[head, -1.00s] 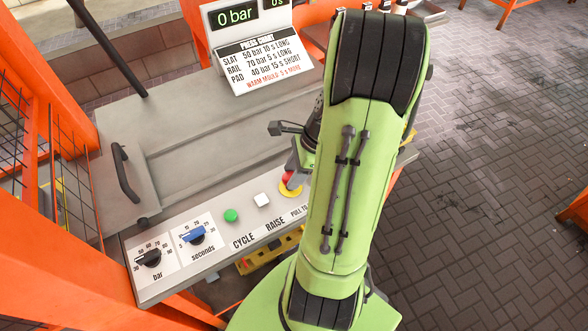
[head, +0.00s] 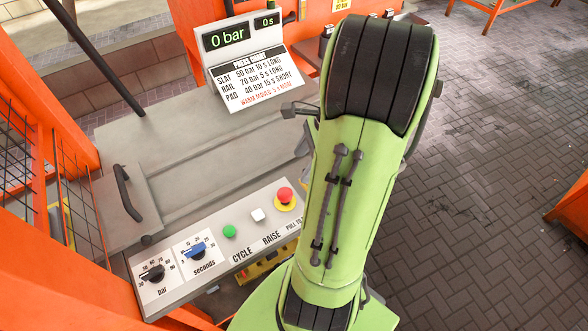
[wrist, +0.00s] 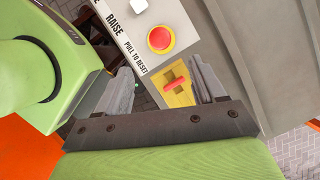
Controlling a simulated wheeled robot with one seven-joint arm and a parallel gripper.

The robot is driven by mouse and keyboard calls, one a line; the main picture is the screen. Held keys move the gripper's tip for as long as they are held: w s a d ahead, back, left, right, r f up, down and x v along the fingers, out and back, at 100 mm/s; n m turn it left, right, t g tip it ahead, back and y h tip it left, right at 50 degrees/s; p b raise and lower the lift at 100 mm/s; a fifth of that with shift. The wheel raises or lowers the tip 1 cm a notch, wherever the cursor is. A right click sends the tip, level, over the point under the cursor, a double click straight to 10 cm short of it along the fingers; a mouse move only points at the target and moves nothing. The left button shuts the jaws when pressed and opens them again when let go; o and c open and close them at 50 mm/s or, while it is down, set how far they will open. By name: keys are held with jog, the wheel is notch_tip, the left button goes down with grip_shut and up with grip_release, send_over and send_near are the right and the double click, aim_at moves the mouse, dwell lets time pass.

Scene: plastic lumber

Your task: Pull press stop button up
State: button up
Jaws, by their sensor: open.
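The red mushroom stop button (head: 285,195) sits on its yellow ring at the right part of the press's control panel, by the "PULL TO RESET" label. It also shows in the wrist view (wrist: 160,39), beyond the fingertips and apart from them. My gripper (wrist: 160,78) is open and empty, its two grey fingers pointing towards the panel. In the head view the gripper is mostly hidden behind my green arm. Whether the button is up or pressed in I cannot tell for certain.
The panel also has a white RAISE button (head: 257,215), a green CYCLE button (head: 229,231), a blue seconds knob (head: 197,250) and a black bar knob (head: 153,273). A red handle on a yellow plate (wrist: 177,88) lies between the fingers in the wrist view.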

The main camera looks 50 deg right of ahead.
jog(key=p+v, duration=0.1)
jog(key=v, duration=0.3)
jog(key=shift+d+r, duration=0.1)
jog(key=shift+r, duration=0.1)
jog(key=w+a+r+n+h+p, duration=0.1)
jog(key=w+a+r+n, duration=0.1)
jog(key=a+r+n, duration=0.4)
jog(key=w+a+r+n+h+p, duration=0.1)
jog(key=a+r+n+h, duration=0.1)
jog(key=a+n, duration=0.7)
jog(key=s+a+r+n+t, duration=0.2)
jog(key=s+a+n, duration=0.3)
jog(key=n, duration=0.5)
jog(key=a, duration=0.2)
jog(key=shift+s+a+r+n+t, duration=0.25)
jog(key=shift+a+r+n+t, duration=0.05)
jog(key=shift+r+n+t, duration=0.1)
